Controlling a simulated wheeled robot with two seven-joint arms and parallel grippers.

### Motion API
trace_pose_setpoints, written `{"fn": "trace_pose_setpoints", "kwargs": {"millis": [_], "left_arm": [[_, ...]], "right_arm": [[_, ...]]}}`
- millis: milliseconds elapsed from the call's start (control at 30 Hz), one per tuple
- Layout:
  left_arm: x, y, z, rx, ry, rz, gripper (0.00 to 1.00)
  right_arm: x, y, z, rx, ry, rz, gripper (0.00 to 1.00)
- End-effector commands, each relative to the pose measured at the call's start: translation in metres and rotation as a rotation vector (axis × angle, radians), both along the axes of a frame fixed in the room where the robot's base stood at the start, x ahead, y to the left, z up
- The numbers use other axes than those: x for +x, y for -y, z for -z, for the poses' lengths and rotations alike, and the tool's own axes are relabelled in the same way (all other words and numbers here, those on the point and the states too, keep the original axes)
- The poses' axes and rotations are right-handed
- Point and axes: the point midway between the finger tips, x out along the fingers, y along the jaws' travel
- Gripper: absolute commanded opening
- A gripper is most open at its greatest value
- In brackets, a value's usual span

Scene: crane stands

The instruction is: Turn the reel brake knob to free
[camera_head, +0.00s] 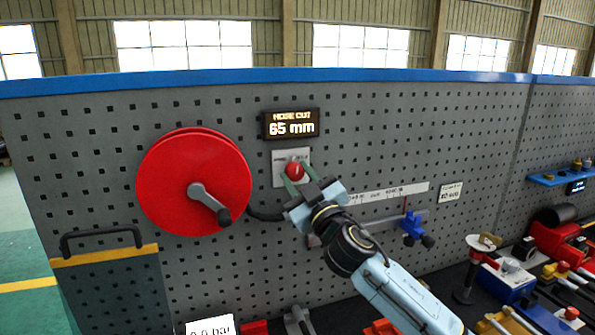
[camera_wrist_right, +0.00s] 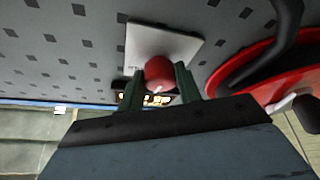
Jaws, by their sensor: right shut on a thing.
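The reel brake knob (camera_head: 295,171) is a small red round knob on a pale square plate (camera_head: 279,158) on the grey pegboard wall. My right gripper (camera_head: 298,178) reaches up to it from below right, its green fingers on either side of the knob. In the right wrist view the red knob (camera_wrist_right: 159,74) sits between the two fingers (camera_wrist_right: 159,86), with a small white mark on its face. The fingers are shut on it. The plate's lettering is too small to read. My left gripper is not in view.
A large red reel (camera_head: 170,185) with a grey crank (camera_head: 205,200) hangs left of the plate. A display (camera_head: 290,124) above it reads "HOSE OUT 65 mm". A ruler strip (camera_head: 385,194) and a blue clamp (camera_head: 413,226) are to the right. Tools crowd the bench at lower right.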

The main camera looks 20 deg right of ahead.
Motion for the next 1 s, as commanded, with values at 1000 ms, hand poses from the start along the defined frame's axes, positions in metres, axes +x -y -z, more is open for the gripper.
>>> {"fn": "trace_pose_setpoints", "kwargs": {"millis": [1000], "left_arm": [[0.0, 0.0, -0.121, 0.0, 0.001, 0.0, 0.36]], "right_arm": [[0.001, 0.005, -0.007, -0.846, 0.029, 0.003, 0.11]]}}
